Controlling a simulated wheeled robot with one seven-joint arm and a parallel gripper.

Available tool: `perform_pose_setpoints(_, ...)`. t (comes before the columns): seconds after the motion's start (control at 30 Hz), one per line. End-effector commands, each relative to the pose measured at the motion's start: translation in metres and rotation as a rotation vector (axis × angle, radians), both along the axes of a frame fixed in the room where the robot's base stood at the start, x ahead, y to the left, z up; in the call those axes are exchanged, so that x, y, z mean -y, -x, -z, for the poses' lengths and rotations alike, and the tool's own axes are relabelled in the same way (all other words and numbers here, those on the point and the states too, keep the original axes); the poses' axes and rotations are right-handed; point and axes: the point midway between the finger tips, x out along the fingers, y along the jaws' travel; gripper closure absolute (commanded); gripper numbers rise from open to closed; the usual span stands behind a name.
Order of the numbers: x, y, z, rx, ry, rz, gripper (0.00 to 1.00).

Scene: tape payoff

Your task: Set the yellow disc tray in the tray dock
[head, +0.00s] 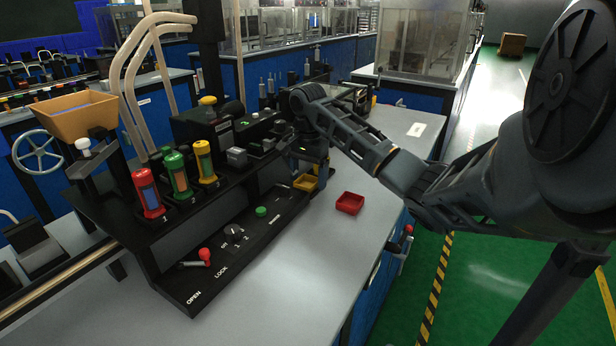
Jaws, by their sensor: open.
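The yellow disc tray (305,183) is a small, shallow, open tray at the far right end of the black machine's low front panel. It looks level, and the tray dock cannot be made out apart from the panel there. My gripper (318,172) points down right beside and partly behind the yellow tray, and its jaws are open. The fingers are small and dark in the head view, so I cannot tell whether they touch the tray.
A red tray (350,204) sits on the grey bench to the right. The black front panel (222,250) carries a red-knobbed lever, a dial and a green button. Several coloured cylinders stand behind it.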

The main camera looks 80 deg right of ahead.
Motion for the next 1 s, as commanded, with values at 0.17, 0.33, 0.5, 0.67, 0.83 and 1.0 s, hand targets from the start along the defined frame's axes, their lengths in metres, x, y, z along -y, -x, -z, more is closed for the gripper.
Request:
perform_pose_setpoints(0.17, 0.0, -0.001, -0.025, 0.002, 0.003, -0.001, 0.16)
perform_pose_setpoints(0.33, 0.002, 0.001, -0.069, 0.0, 0.005, 0.0, 0.16)
perform_pose_setpoints(0.5, 0.002, 0.0, -0.098, -0.001, 0.005, 0.001, 0.16)
perform_pose_setpoints(0.67, 0.001, 0.0, -0.114, 0.0, 0.003, 0.001, 0.16)
perform_pose_setpoints(0.83, 0.001, 0.0, -0.12, 0.001, 0.001, 0.0, 0.16)
perform_pose_setpoints(1.0, 0.0, 0.0, -0.12, 0.001, 0.0, 0.0, 0.16)
